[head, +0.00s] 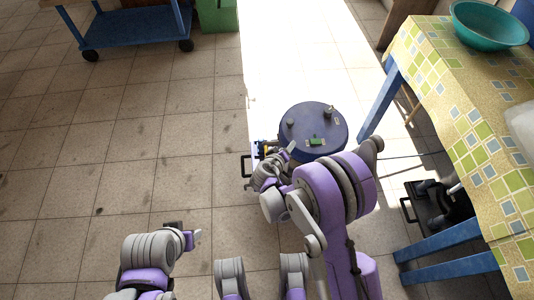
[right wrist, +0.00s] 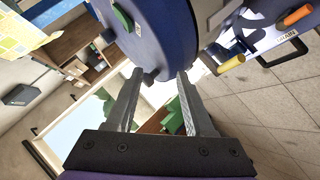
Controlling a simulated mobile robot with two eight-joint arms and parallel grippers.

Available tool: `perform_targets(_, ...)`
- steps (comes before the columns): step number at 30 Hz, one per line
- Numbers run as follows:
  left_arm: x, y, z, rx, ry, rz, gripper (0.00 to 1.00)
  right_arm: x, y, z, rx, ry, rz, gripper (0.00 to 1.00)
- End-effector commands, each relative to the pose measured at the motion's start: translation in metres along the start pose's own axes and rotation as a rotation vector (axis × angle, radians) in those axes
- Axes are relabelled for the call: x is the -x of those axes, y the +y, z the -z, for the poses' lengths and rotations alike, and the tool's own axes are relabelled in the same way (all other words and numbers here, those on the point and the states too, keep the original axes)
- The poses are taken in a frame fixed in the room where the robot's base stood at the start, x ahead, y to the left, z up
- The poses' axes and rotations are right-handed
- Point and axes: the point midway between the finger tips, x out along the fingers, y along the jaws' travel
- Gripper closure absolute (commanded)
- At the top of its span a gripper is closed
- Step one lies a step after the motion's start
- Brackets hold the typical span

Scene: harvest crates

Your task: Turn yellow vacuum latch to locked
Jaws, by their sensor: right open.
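The vacuum is a round dark-blue drum (head: 305,118) on the floor, with a green piece (head: 317,141) on its lid. The yellow latch (head: 263,151) is at its left side, small and partly hidden by my right arm. In the right wrist view the yellow latch (right wrist: 231,62) is a short stub right of my fingers, beside the blue drum (right wrist: 165,30). My right gripper (right wrist: 160,75) is open, its fingers apart and empty near the drum's edge. The latch is outside the finger gap. My left gripper (head: 194,238) is low at left, away from the vacuum; its finger opening is unclear.
An orange stub (right wrist: 297,15) and a black handle (right wrist: 283,52) lie beyond the latch. A cloth-covered table (head: 455,100) with a teal bowl (head: 488,25) stands at right. A blue cart (head: 130,27) is at the back left. Floor at left is clear.

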Motion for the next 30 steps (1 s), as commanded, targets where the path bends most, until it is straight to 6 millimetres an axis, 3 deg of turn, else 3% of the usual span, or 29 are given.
perform_targets(1, 0.002, 0.0, 0.0, 0.0, 0.0, 0.0, 0.5, -0.008, -0.021, 0.002, 0.021, 0.036, -0.021, 0.47)
perform_targets(6, 0.006, 0.0, 0.001, 0.0, 0.001, 0.0, 0.5, -0.023, -0.083, -0.003, 0.088, 0.164, -0.1, 0.47)
perform_targets(13, 0.01, 0.0, 0.002, 0.0, 0.001, 0.0, 0.5, -0.022, -0.144, -0.023, 0.151, 0.298, -0.17, 0.47)
perform_targets(20, 0.008, 0.0, 0.002, 0.0, 0.001, 0.0, 0.5, -0.021, -0.164, -0.032, 0.172, 0.346, -0.193, 0.47)
perform_targets(30, -0.008, 0.0, -0.002, 0.0, 0.0, 0.0, 0.5, -0.073, -0.154, -0.013, 0.172, 0.345, -0.195, 0.47)
